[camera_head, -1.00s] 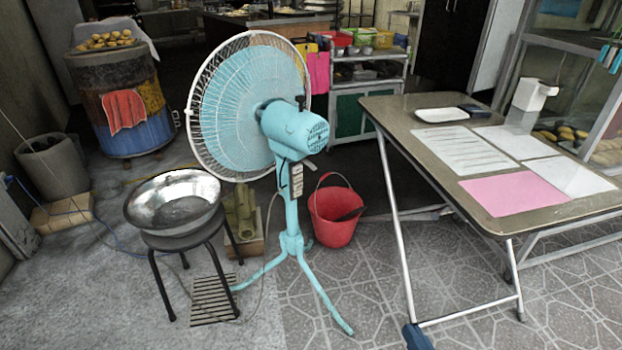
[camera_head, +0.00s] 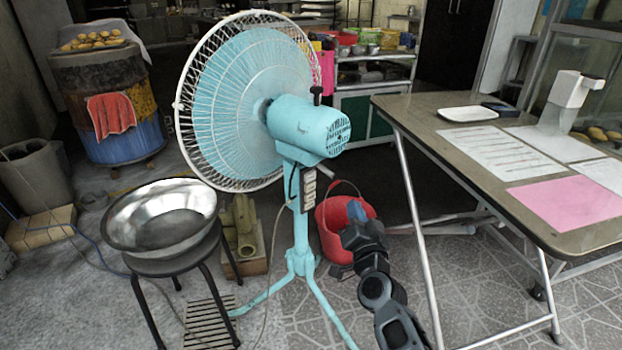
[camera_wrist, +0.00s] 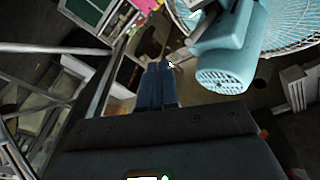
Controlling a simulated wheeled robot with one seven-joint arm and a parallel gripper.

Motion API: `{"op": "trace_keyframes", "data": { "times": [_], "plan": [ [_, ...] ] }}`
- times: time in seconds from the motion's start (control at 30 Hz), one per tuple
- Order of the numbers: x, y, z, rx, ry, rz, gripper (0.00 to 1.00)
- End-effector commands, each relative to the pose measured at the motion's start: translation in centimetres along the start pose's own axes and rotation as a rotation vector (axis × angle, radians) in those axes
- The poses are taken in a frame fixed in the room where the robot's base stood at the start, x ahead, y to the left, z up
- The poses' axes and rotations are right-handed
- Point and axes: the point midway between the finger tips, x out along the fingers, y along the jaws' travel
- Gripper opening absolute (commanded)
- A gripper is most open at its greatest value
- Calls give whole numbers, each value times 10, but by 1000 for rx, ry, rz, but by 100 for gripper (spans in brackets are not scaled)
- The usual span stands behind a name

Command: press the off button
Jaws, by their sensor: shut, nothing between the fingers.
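The light-blue pedestal fan (camera_head: 309,125) stands upright in the middle of the head view. Its switch panel (camera_head: 309,188), with a column of pale buttons, is on the stand below the motor housing. I cannot tell which button is off. My gripper (camera_wrist: 158,66) is shut and empty, with its blue fingers together in the wrist view.
A folding table (camera_head: 455,140) with papers stands to the right. A metal bowl (camera_head: 160,215) on a stool is left of the fan. The red bucket (camera_head: 332,236) stands behind the fan's pole. A barrel oven (camera_head: 112,105) is at the back left.

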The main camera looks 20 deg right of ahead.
Motion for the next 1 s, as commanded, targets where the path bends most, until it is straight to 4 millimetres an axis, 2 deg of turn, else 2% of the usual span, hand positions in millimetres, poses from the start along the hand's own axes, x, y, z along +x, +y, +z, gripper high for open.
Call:
{"op": "trace_keyframes", "data": {
  "times": [0.1,0.2,0.73,1.0],
  "plan": [
    [16,-6,2,27,7,-2,0],
    [22,-8,1,36,9,-3,0],
    [29,-12,4,39,10,-4,0],
    [55,-26,18,40,11,-4,0]
  ]
}}
